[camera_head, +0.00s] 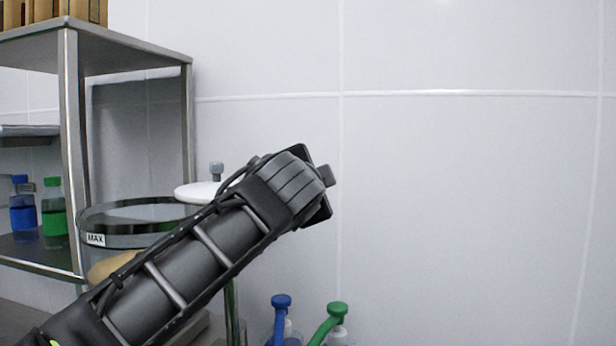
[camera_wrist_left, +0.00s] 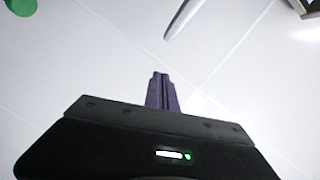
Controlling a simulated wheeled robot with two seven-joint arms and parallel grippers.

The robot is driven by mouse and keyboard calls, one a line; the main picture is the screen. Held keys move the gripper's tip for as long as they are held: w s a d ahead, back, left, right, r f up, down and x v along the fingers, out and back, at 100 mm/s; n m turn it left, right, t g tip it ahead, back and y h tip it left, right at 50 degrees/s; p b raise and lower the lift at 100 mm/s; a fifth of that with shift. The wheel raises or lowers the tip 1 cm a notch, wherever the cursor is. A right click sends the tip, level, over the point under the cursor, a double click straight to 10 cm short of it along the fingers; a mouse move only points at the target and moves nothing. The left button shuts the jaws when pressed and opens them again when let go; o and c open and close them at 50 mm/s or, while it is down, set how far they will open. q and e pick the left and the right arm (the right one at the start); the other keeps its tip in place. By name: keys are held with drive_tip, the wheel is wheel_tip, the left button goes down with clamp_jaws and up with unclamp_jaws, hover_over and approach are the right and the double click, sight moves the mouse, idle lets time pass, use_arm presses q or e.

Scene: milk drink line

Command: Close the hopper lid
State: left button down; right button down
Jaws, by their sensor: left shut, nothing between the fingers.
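A round vessel with a dark rim and a "MAX" label (camera_head: 140,214), which looks like the hopper, stands at the left in the head view. A white disc (camera_head: 190,191) with a grey knob shows at its right side, partly behind my arm; I cannot tell whether it is the lid. My left arm crosses in front of both, and its wrist end lies right of the disc, against the wall. The fingers are hidden in the head view. In the left wrist view my left gripper (camera_wrist_left: 162,76) is shut and empty. My right gripper is not in view.
A metal shelf (camera_head: 70,100) at the left holds a blue bottle (camera_head: 23,205) and a green bottle (camera_head: 54,208). Blue-topped (camera_head: 281,301) and green-topped (camera_head: 337,309) dispensers stand below my wrist. The tiled wall fills the right. A pale bar (camera_wrist_left: 184,17) shows in the wrist view.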

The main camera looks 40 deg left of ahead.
use_arm(q)
drive_tip(key=a, duration=0.1)
drive_tip(key=w+a+f+p, duration=0.1)
drive_tip(key=a, duration=0.1)
drive_tip(key=w+a+f, duration=0.1)
drive_tip(key=a, duration=0.1)
drive_tip(key=shift+a, duration=0.2)
idle(0.4)
